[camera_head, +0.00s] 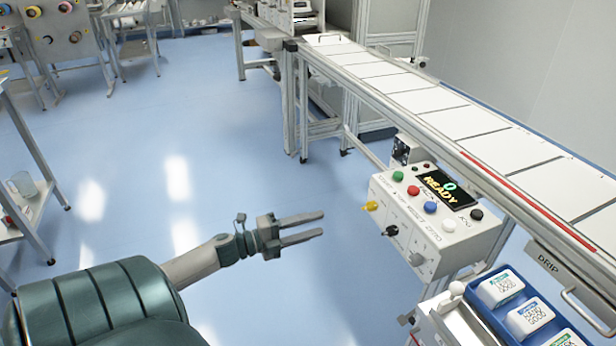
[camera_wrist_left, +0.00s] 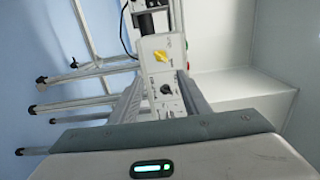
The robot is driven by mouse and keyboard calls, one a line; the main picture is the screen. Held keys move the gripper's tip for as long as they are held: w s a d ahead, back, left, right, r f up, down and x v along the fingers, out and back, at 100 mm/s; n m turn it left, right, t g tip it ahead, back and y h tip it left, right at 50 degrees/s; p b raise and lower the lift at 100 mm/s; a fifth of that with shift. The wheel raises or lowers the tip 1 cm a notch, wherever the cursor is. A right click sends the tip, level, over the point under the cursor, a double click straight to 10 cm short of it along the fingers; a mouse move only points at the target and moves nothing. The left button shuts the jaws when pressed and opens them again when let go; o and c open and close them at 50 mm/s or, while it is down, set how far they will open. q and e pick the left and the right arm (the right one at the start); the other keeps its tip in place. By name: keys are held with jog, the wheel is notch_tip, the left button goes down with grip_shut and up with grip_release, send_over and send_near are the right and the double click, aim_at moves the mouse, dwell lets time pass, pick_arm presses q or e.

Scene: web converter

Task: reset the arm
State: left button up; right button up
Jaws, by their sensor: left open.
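My left gripper (camera_head: 318,226) reaches out to the right over the blue floor in the head view. Its two grey fingers are apart, and nothing shows between them. The fingertips are a short way left of the white control box (camera_head: 436,222) and do not touch it. In the left wrist view, my gripper's fingers (camera_wrist_left: 165,98) point toward the control box, whose yellow knob (camera_wrist_left: 161,55) and black knob (camera_wrist_left: 166,89) show beyond them. My right gripper is not in view.
A conveyor with white panels (camera_head: 432,100) runs along the right side. A READY display (camera_head: 447,188) is on the control box. A blue tray (camera_head: 497,322) with labelled packs stands at lower right. A shelf frame (camera_head: 30,195) is at the left. The middle floor is clear.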

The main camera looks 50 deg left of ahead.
pick_arm(q)
jog(key=shift+s+a, duration=0.2)
jog(key=shift+s, duration=0.3)
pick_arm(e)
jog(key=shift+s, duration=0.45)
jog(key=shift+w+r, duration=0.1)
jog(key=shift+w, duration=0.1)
